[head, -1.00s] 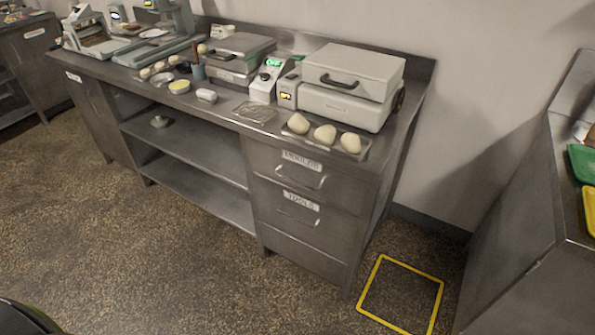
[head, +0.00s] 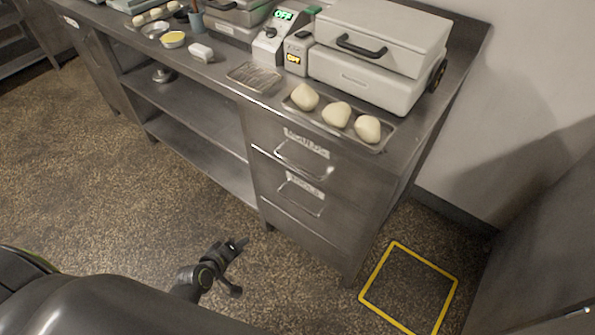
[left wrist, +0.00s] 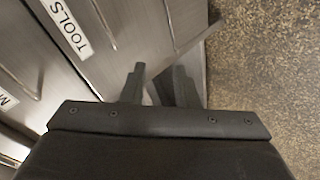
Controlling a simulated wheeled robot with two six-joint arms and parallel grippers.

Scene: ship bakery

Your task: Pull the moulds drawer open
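The moulds drawer (head: 333,170) is the top drawer under the right end of the steel counter, with a white label and a bar handle (head: 303,158). It looks shut, its front in line with the tools drawer (head: 327,205) below. That view shows the TOOLS label (left wrist: 67,27) and the edge of another label starting with M (left wrist: 6,101). My right gripper is not in view.
The steel counter holds a tray of dough pieces (head: 371,129), a wire rack (head: 254,78) and a closed grey press (head: 372,88). Open shelves (head: 200,107) lie left of the drawers. A yellow floor frame (head: 373,276) lies at right. Floor before the drawers is clear.

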